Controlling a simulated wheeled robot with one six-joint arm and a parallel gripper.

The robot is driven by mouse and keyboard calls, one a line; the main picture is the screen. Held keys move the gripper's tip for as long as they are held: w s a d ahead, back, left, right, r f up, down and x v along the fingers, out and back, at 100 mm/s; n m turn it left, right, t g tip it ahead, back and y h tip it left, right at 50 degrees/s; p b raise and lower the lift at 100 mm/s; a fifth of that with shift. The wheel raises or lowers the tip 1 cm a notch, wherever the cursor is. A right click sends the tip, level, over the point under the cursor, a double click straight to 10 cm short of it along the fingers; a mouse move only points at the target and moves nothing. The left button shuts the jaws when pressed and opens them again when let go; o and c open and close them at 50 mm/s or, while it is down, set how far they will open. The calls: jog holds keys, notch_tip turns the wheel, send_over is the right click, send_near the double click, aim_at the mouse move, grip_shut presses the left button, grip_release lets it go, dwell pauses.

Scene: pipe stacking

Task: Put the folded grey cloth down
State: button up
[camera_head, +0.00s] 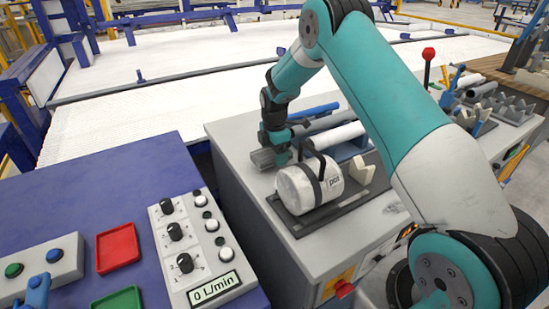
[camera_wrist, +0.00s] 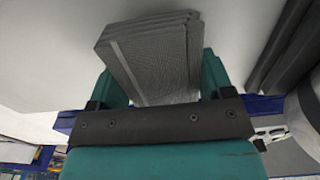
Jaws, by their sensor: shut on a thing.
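The folded grey cloth (camera_wrist: 150,55) is between the teal fingers of my gripper (camera_wrist: 160,85) in the wrist view. It is a layered grey block with a pale stripe along one side. In the head view my gripper (camera_head: 276,155) points down at the left part of the light grey bench top, shut on the cloth (camera_head: 264,158). The cloth is at or just above the bench surface; I cannot tell whether it touches.
A white cylinder with a dark band (camera_head: 310,184) lies on a dark tray (camera_head: 325,222) close to the right of my gripper. Pipes (camera_head: 338,137) lie behind. A control box (camera_head: 193,247), a red tray (camera_head: 117,248) and a green tray (camera_head: 118,301) sit on the blue surface at left.

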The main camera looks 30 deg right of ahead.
jog(key=shift+f, duration=1.15)
jog(key=shift+f, duration=0.1)
jog(key=o, duration=1)
jog(key=shift+o, duration=0.2)
